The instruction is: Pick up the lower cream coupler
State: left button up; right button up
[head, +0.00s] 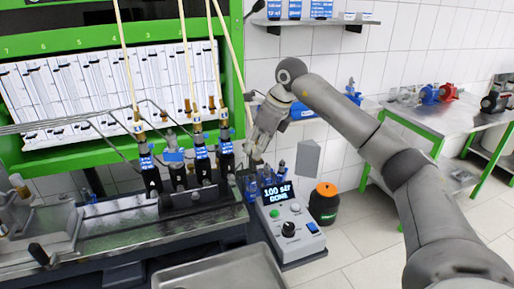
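My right gripper (258,150) points down, in front of the white wall tiles just right of the green frame. Its fingers are small and partly overlapped in the head view, so I cannot tell whether they are open or shut. A cream hose (231,52) slants down from the top, and its lower end meets the left side of my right gripper's body. I cannot tell whether they touch. More cream hoses (187,50) run down to brass fittings above the black injectors (200,160). I cannot single out the lower cream coupler. My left gripper is not in view.
A control box (290,228) with a lit display stands below my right gripper, beside small blue-capped parts (281,168). A black canister with an orange lid (323,203) stands on the floor. A metal tray (220,272) is in front. A steel table (440,115) with pumps is at right.

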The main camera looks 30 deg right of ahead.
grip_shut()
jog(key=shift+w+r, duration=0.1)
jog(key=shift+r, duration=0.35)
notch_tip(320, 180, up, 2)
jog(key=shift+r+b, duration=0.25)
jog(key=shift+b, duration=0.1)
jog(key=s+a+r+b, duration=0.4)
jog(key=s+a+r, duration=0.5)
jog(key=s+a, duration=0.1)
jog(key=shift+r, duration=0.3)
